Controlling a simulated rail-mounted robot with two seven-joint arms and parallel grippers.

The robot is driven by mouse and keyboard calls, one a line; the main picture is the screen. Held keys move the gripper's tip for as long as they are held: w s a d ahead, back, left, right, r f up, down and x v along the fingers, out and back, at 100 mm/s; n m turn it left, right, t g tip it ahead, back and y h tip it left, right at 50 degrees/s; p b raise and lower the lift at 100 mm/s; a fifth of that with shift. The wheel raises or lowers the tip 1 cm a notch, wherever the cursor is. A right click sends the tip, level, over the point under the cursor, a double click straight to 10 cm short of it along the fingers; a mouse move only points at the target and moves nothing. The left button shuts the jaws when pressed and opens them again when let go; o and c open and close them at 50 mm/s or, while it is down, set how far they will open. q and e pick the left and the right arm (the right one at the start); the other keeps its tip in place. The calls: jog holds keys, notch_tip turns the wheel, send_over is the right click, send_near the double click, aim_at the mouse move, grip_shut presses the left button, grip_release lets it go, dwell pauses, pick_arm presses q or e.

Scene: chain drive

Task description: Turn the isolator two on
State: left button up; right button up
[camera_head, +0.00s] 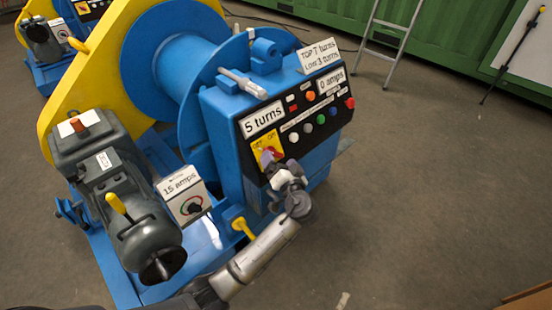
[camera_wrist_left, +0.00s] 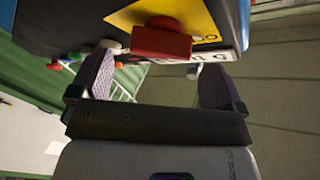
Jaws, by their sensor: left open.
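A yellow isolator plate (camera_head: 263,144) with a red rotary handle (camera_head: 268,156) sits on the black control panel of the blue winch. In the left wrist view, the red handle (camera_wrist_left: 162,42) stands out from the yellow plate (camera_wrist_left: 190,14). I cannot read a number on this isolator. My left gripper (camera_head: 279,172) is in front of the handle, close to the panel. In the left wrist view, its two fingers are open (camera_wrist_left: 160,62), one on either side of the handle, with a gap to each. My right gripper is not in view.
The panel (camera_head: 245,152) carries several coloured buttons and signs reading "5 turns" and "0 amps". A grey motor (camera_head: 120,190) and a "1.5 amps" box (camera_head: 182,190) stand left of my arm. A ladder (camera_head: 388,35) stands behind. The floor (camera_head: 430,180) at right is clear.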

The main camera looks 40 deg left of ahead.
aim_at(275, 154)
pick_arm(q)
jog(key=shift+b+x, duration=0.4)
jog(key=shift+x, duration=1.3)
jog(key=shift+c, duration=0.4)
